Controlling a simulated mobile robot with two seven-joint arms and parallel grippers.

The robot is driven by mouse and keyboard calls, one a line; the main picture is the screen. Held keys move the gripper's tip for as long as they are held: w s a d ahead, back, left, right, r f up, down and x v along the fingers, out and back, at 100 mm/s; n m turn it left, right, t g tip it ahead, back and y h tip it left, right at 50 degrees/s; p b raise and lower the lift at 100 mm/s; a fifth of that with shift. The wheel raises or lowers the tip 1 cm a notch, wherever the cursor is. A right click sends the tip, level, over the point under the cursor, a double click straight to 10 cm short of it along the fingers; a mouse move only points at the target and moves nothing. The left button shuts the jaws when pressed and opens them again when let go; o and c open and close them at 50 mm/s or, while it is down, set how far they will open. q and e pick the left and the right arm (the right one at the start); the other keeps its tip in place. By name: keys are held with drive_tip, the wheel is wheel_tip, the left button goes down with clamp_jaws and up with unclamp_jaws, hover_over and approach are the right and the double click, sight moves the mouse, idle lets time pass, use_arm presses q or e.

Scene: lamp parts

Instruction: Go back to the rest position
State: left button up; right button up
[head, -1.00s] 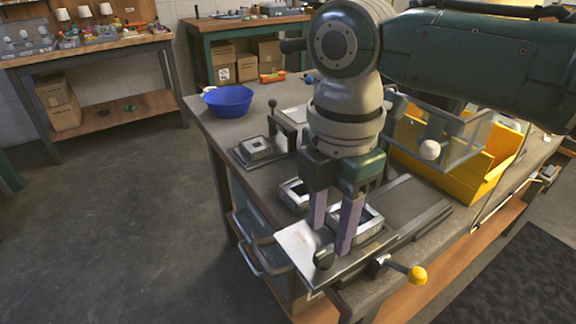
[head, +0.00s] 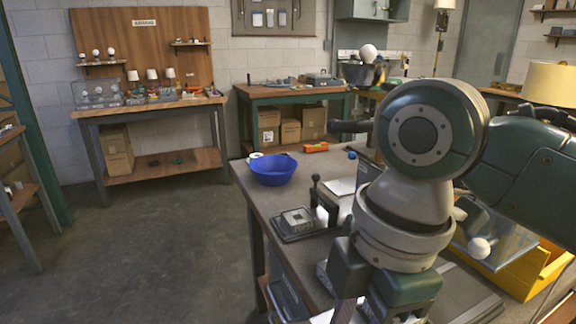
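My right arm comes in from the right, and its gripper (head: 372,313) hangs over the near workbench at the bottom edge. Its fingers stand apart where they show, with nothing visible between them; the fingertips are cut off by the frame. My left arm and gripper are not in view. The grey workbench top (head: 268,202) lies under and left of the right gripper. A small square metal part (head: 297,219) sits on a dark fixture there, beside an upright lever with a dark knob (head: 315,178). My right arm hides much of the bench behind it.
A blue bowl (head: 272,170) stands at the bench's far left corner. A yellow bin (head: 540,262) and a clear box (head: 500,240) with a white ball (head: 480,248) are at right. The floor (head: 150,250) at left is clear.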

drive_tip(key=s+a+m+y+p, duration=0.1)
drive_tip(key=s+a+m+y, duration=0.1)
drive_tip(key=s+m, duration=0.25)
drive_tip(key=s+d+r+m+t+h+p, duration=0.3)
drive_tip(key=s+d+r+m, duration=0.1)
drive_tip(key=s+d+m, duration=0.85)
wheel_tip(320, 180, up, 38)
drive_tip(key=w+m+p, duration=0.1)
drive_tip(key=p, duration=3.7)
drive_tip(key=shift+f, duration=0.25)
drive_tip(key=shift+f, duration=0.1)
